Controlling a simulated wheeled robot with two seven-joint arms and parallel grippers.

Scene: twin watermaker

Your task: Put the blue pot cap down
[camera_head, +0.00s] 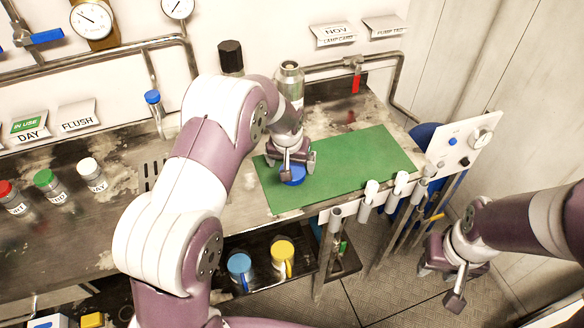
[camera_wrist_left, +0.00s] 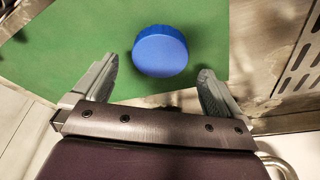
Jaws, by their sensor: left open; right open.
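The blue pot cap (camera_head: 293,178) lies on the green mat (camera_head: 362,160) near the mat's left end. In the left wrist view the cap (camera_wrist_left: 160,50) shows as a round blue disc on the green mat (camera_wrist_left: 60,50), just beyond the fingers. My left gripper (camera_head: 290,165) is over the cap, partly hiding it in the head view. Its fingers (camera_wrist_left: 158,85) are spread on either side, apart from the cap, with nothing between them. My right gripper (camera_head: 445,275) is open and empty, off the counter's front at the lower right.
A steel pot (camera_head: 290,82) and a black-capped bottle (camera_head: 231,57) stand behind the mat. Several capped jars (camera_head: 50,185) stand at the left of the counter. White-handled tools (camera_head: 367,200) hang along the front edge. Blue and yellow mugs (camera_head: 283,255) sit on a shelf below.

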